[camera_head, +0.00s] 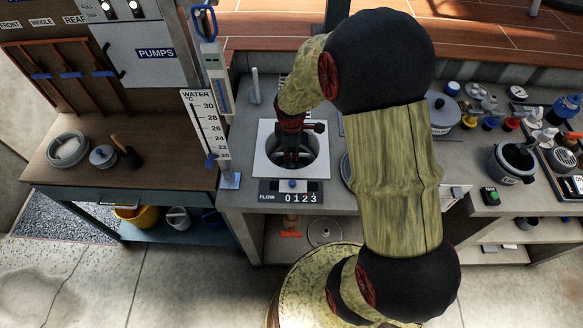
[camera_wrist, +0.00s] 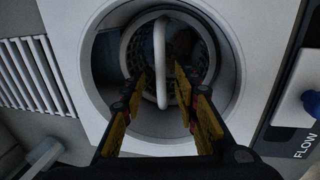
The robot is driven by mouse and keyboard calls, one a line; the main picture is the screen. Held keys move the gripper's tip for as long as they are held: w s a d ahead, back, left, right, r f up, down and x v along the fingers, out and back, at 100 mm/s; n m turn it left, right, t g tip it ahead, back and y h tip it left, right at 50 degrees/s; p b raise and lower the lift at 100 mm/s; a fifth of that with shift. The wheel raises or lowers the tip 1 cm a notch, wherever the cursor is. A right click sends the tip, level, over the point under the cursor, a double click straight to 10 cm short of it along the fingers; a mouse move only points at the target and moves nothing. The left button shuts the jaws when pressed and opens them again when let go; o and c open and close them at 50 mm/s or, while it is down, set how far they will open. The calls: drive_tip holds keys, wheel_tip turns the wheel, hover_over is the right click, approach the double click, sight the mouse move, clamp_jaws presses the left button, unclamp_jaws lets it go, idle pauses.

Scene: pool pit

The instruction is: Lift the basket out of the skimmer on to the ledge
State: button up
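The skimmer (camera_head: 262,165) is a white square plate with a round well, set in the grey ledge; its rim (camera_wrist: 75,45) fills the wrist view. The basket (camera_wrist: 203,58), a dark mesh cup, sits down in the well. Its white handle (camera_wrist: 160,60) stands as an upright loop across the basket's middle. My gripper (camera_wrist: 163,72) points down into the well, its yellow-padded fingers spread with the handle lying between them. A gap shows on each side of the handle, so it looks not gripped. In the head view my gripper (camera_head: 291,158) hides most of the basket.
The ledge (camera_head: 240,125) has bare room left of the skimmer. A FLOW counter (camera_head: 291,193) with a blue knob sits at its front. A thermometer board (camera_head: 207,125) stands at left. Pots and a grey canister (camera_head: 440,112) stand at right.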

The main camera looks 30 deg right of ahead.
drive_tip(key=f, duration=0.2)
drive_tip(key=f+b, duration=0.1)
drive_tip(key=shift+w+d+f, duration=0.15)
drive_tip(key=shift+w+f, duration=0.15)
drive_tip(key=shift+f, duration=0.05)
drive_tip(key=c, duration=0.3)
clamp_jaws()
